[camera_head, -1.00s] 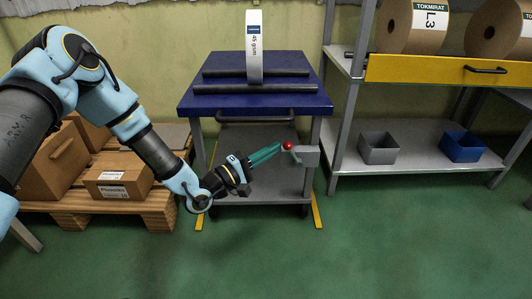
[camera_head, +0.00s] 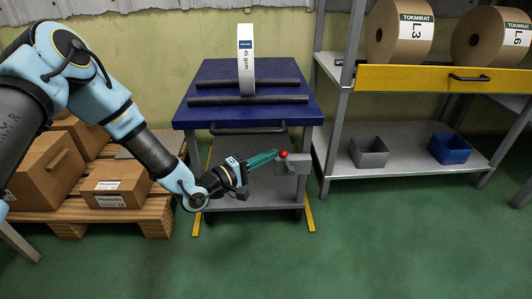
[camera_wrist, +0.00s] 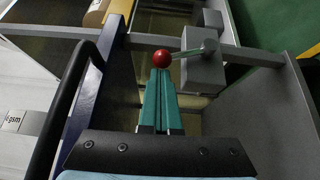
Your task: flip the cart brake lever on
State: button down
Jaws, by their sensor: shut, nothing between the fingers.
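The cart (camera_head: 200,113) has a blue top and a grey lower shelf. Its brake lever ends in a red ball knob (camera_head: 283,154), joined by a thin rod to a grey box (camera_head: 297,163) on the cart's right side. In the wrist view the red knob (camera_wrist: 162,59) sits just beyond my fingertips, and the rod (camera_wrist: 190,52) runs right to the grey box (camera_wrist: 203,68). My gripper (camera_head: 275,155) has green fingers pressed together with nothing between them; it also shows in the wrist view (camera_wrist: 160,74). Its tips are at the knob; whether they touch it I cannot tell.
A white roll (camera_head: 246,60) stands on the cart top between dark bars. A black handle (camera_head: 247,127) crosses the cart's front. A shelf rack (camera_head: 400,164) stands at right, a pallet (camera_head: 150,212) with cartons at left. Green floor in front is clear.

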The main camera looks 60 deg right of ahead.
jog(key=s+r+y+p, duration=0.1)
jog(key=p, duration=0.1)
jog(key=s+d+r+m+t+y+p, duration=0.1)
jog(key=p, duration=0.2)
jog(key=s+d+r+m+y+p, duration=0.1)
jog(key=p, duration=0.1)
jog(key=shift+s+d+t, duration=0.25)
jog(key=shift+t, duration=0.05)
jog(key=shift+s+d+p, duration=0.25)
jog(key=shift+s+d, duration=0.3)
jog(key=shift+s, duration=0.15)
jog(key=shift+s+d+p, duration=0.2)
jog(key=shift+s+d, duration=0.3)
jog(key=shift+s, duration=0.2)
jog(key=shift+s+d, duration=0.1)
jog(key=p, duration=0.2)
send_near(284, 154)
jog(key=s+r, duration=0.1)
jog(key=s+d+r, duration=0.1)
jog(key=shift+s+d+r, duration=0.3)
jog(key=shift+s, duration=0.1)
jog(key=shift+w, duration=0.1)
